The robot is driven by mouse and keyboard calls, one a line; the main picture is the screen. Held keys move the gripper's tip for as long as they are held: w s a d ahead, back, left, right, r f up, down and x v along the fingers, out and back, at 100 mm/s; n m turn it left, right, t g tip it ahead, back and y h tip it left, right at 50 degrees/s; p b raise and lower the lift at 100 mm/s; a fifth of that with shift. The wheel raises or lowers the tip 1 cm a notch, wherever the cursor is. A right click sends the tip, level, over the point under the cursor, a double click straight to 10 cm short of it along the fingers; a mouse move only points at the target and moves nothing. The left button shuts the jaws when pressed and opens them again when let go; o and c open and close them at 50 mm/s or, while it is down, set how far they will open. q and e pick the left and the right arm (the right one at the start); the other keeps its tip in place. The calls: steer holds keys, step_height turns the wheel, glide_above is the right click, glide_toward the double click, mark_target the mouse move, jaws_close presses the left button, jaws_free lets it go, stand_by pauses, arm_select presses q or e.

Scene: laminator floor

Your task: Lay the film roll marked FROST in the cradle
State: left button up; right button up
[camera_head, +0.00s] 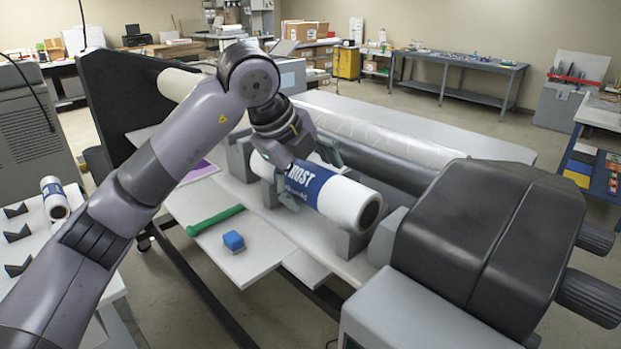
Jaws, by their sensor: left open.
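The film roll marked FROST (345,198) is white with a blue label and lies lengthwise at the laminator's front. It appears to rest on the grey blocks of the cradle (350,244), with its near end showing a dark core. My left gripper (308,178) is over the roll's middle, open, with one finger in front of the roll and one behind it. The gripper and wrist hide part of the label. Whether the fingers touch the roll cannot be told. My right gripper is not in view.
A green rod (214,220) and a blue block (233,241) lie on the laminator's white front shelf. Another roll (56,205) lies on a white table at the left beside black V-shaped rests (17,233). The laminator's dark end housing (490,235) stands at the right.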

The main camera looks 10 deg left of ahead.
arm_select(q)
steer(key=shift+s+a+r, duration=0.1)
steer(key=shift+r, duration=0.05)
steer(key=v, duration=1.1)
steer(key=shift+r, duration=0.3)
steer(key=shift+s+a, duration=0.1)
steer(key=shift+s, duration=0.05)
